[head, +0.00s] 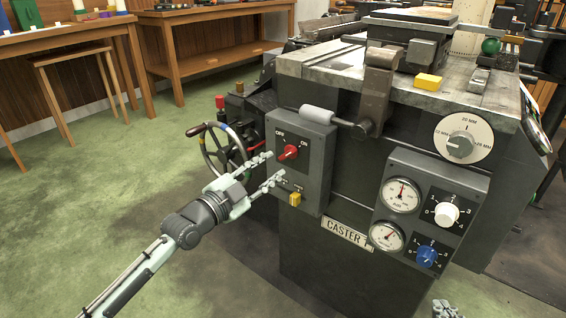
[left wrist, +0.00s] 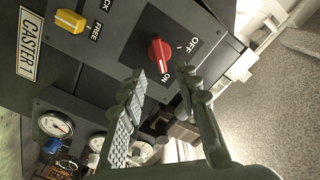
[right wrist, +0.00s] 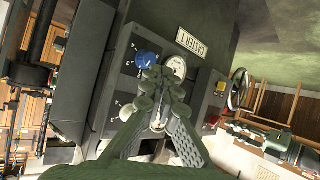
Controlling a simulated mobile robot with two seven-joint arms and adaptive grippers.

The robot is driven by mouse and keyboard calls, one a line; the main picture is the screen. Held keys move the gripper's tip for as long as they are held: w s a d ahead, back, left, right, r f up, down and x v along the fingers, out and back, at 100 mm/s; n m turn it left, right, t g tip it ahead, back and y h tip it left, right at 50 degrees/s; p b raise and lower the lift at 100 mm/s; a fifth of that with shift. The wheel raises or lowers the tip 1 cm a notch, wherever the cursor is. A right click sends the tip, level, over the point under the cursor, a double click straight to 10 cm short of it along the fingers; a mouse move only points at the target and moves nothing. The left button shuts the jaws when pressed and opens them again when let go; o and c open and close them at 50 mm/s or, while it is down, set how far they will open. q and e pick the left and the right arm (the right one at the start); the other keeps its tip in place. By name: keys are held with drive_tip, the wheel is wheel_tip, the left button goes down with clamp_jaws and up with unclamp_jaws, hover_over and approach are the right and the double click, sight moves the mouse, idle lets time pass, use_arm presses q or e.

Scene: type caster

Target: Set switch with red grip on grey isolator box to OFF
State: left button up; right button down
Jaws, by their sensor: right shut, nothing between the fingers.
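The grey isolator box (head: 314,172) is on the front of the caster. Its red-grip switch (head: 290,152) points toward the ON label, with OFF at the upper left; in the left wrist view the red grip (left wrist: 159,53) also points toward ON. My left gripper (head: 276,166) is open, its fingers spread just short of the box face, slightly left of and below the grip. In the left wrist view the fingertips lie below the grip, one on either side of ON. My right gripper (head: 447,309) is low at the bottom right; the right wrist view shows its fingers (right wrist: 161,83) shut and empty.
A yellow switch (head: 295,199) sits low on the box. A grey roller handle (head: 318,115) juts out above it. A spoked handwheel (head: 224,150) stands left behind my gripper. A panel with gauges and white and blue knobs (head: 426,257) is to the right. The green floor at left is clear.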

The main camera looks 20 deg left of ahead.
sight(286, 156)
use_arm(q)
drive_tip(key=shift+x, duration=2.8)
drive_tip(key=shift+a, duration=0.1)
clamp_jaws()
